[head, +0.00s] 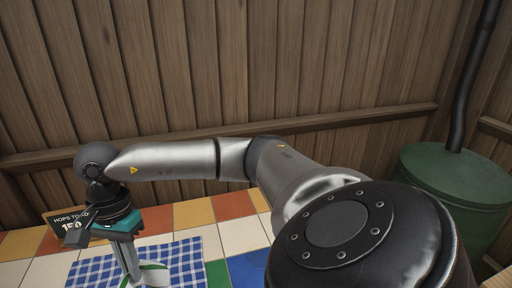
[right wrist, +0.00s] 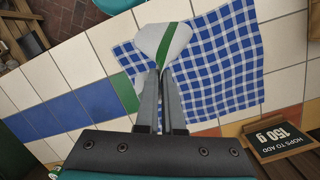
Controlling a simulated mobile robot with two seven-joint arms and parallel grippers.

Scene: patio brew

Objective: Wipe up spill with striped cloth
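The striped cloth (right wrist: 150,38) is white with a green stripe. In the right wrist view it shows just beyond the fingertips of my right gripper (right wrist: 161,72), which are close together with the cloth's near end between them. In the head view the cloth (head: 153,277) is at the lower left, below my right gripper (head: 138,275), which points down over the tiled top. A blue-and-white checked cloth (right wrist: 225,60) lies flat on the tiles beneath. I cannot make out a spill. My left gripper is out of view.
A sign reading "HOPS TO ADD 150 g" (right wrist: 278,133) stands at the tiled top's edge (right wrist: 80,60). A wooden plank wall (head: 250,70) rises behind. A green barrel (head: 450,185) with a dark pipe stands at the right. White tiles beside the checked cloth are bare.

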